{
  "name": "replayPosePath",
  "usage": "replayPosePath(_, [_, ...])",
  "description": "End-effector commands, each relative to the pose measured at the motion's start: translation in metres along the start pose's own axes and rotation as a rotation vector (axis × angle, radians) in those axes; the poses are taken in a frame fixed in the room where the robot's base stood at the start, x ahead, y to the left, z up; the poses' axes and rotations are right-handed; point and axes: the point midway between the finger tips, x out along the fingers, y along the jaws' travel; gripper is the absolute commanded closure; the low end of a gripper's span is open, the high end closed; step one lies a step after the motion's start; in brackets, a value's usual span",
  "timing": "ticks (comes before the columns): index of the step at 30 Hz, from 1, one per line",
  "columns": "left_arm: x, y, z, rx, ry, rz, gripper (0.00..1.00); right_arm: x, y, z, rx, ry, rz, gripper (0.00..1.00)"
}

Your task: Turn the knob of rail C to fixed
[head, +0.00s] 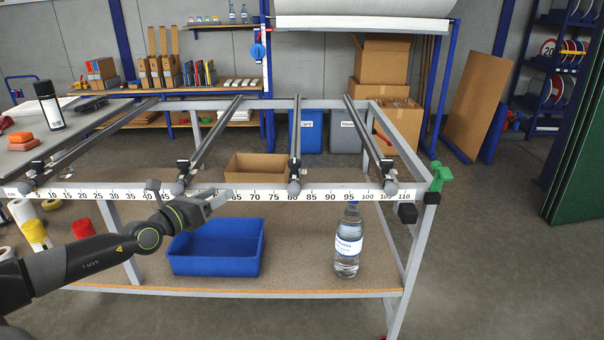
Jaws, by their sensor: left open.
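A grey metal frame table carries several long rails that run away from me. My right gripper is not in view.
A white measuring scale (334,195) runs along the front bar. Below stand a blue bin (215,250), a water bottle (348,240) and a cardboard box (256,167). A green clamp-like part (440,176) sits at the right corner. Open floor lies to the right.

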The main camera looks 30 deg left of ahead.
Motion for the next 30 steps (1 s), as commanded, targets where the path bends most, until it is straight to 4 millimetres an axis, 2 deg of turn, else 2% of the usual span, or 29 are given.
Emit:
replayPosePath(1, [0.003, -0.019, 0.005, 0.077, 0.005, -0.052, 0.44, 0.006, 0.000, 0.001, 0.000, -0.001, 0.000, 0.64])
replayPosePath(3, [0.004, -0.040, 0.012, 0.163, 0.008, -0.108, 0.44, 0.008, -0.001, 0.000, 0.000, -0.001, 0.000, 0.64])
replayPosePath(7, [0.005, -0.061, 0.019, 0.247, 0.009, -0.163, 0.44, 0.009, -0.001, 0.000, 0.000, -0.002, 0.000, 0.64])
replayPosePath(17, [0.022, -0.066, 0.022, 0.256, 0.001, -0.167, 0.44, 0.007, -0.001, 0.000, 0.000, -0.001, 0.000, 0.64])
replayPosePath(30, [0.073, -0.074, 0.018, 0.253, 0.002, -0.167, 0.44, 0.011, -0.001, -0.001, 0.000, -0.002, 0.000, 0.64])
